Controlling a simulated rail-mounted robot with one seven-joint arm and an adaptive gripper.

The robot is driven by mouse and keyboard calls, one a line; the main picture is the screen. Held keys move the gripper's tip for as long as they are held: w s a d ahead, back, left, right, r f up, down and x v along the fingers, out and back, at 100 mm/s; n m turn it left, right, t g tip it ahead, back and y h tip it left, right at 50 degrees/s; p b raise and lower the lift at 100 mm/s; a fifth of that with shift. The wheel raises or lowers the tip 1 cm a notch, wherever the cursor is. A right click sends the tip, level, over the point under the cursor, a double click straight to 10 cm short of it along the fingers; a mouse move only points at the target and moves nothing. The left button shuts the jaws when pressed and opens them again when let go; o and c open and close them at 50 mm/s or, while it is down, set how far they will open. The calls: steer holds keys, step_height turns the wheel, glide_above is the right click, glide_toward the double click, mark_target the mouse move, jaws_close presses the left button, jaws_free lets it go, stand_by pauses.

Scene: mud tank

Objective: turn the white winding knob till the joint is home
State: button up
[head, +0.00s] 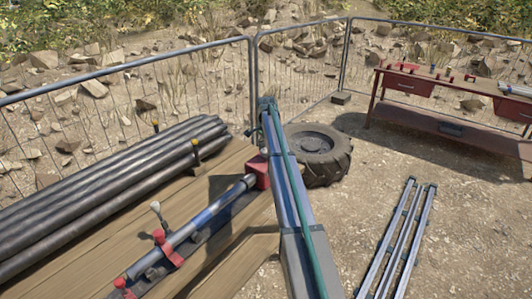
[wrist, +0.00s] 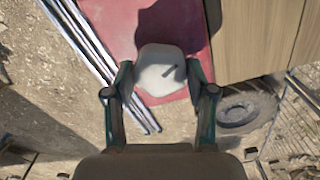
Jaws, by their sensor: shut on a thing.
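In the wrist view the white knob (wrist: 158,78) sits between the two fingers of my gripper (wrist: 160,70), in front of a red face (wrist: 182,22). It has a dark mark on its face. The fingers close on it from both sides. How the pipe sits inside the block cannot be made out.
Dark pipes (head: 100,195) are stacked on the wooden bench (head: 232,262) at left. A tyre (head: 322,158) lies beyond my arm, with metal rails (head: 400,240) on the ground at right.

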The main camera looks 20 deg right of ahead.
steer(key=m+b, duration=0.1)
steer(key=m, duration=0.5)
steer(key=shift+m+b, duration=0.3)
steer(key=m+b, duration=0.1)
steer(key=m, duration=0.5)
steer(key=shift+r+m, duration=0.1)
steer(key=shift+m, duration=0.3)
steer(key=o, duration=1.2)
steer(key=shift+c, duration=0.2)
step_height(320, 180, up, 12)
